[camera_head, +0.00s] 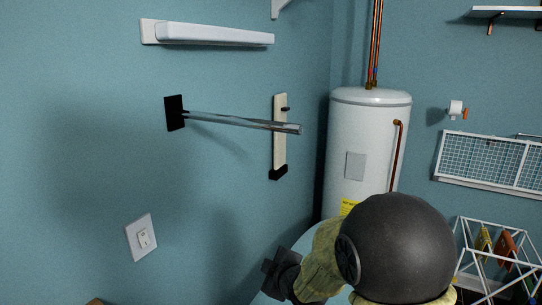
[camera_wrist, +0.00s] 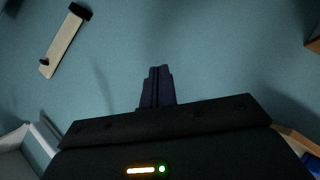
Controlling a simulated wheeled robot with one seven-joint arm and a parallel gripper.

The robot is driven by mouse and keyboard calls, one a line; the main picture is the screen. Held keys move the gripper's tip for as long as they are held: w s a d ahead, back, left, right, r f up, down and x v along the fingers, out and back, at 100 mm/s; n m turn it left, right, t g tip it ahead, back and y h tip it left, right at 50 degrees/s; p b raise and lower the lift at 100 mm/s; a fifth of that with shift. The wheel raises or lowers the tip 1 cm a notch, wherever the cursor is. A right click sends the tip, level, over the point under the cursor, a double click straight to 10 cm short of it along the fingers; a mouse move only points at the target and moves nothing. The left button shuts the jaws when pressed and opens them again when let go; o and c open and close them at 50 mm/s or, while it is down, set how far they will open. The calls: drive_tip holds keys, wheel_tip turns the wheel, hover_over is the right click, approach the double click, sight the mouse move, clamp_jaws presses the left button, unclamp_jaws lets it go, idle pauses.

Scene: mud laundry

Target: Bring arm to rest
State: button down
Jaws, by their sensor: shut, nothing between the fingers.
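My gripper (camera_wrist: 157,72) is shut and empty in the wrist view, its two dark fingers side by side against the blue wall. In the head view, my arm reaches in from the bottom right, with a large dark round joint and yellowish links. The dark end of the arm, with my gripper (camera_head: 270,266), is low in front of the wall. The fingers are too small and dark there to make out.
A metal rail (camera_head: 235,121) juts from the wall beside a pale wooden board (camera_head: 280,135), also in the wrist view (camera_wrist: 62,45). A white shelf (camera_head: 215,34) is above, an outlet (camera_head: 141,237) below. A white water heater (camera_head: 365,140) and drying rack (camera_head: 497,250) stand right.

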drive_tip(key=s+d+f+m+g+h, duration=0.2)
drive_tip(key=s+d+m, duration=0.5)
drive_tip(key=s, duration=0.4)
drive_tip(key=s+d+f+m+g+h, duration=0.3)
drive_tip(key=s+d+m+g, duration=0.3)
drive_tip(key=s, duration=0.5)
drive_tip(key=d+f+m, duration=0.1)
drive_tip(key=d+m, duration=0.1)
drive_tip(key=d, duration=0.1)
drive_tip(key=shift+g, duration=0.3)
drive_tip(key=shift+w+r, duration=0.1)
